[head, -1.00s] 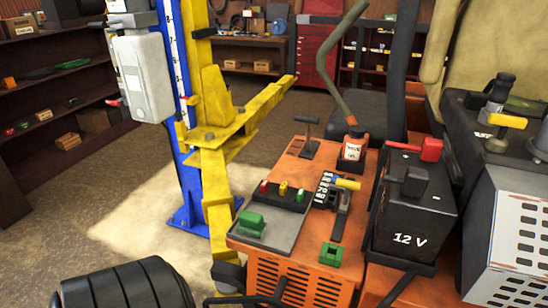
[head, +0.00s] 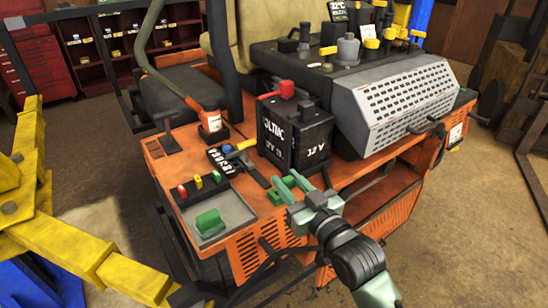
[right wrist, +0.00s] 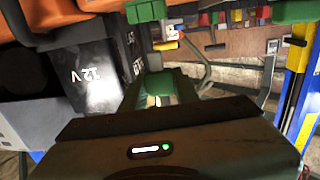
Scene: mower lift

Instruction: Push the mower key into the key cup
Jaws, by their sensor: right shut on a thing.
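My right gripper (head: 289,184) comes in from the lower right, with its pale green fingers over the front of the orange deck, in front of the battery. It is shut on a green piece (right wrist: 160,88), which I take to be the mower key; the fingers hide most of it. In the right wrist view a green block (right wrist: 145,11), likely the cup, shows at the top. Whether key and cup touch, I cannot tell. My left gripper is not in view.
The black 12 V battery (head: 293,135) stands close behind the gripper. Yellow lift arms (head: 85,250) stand at far left.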

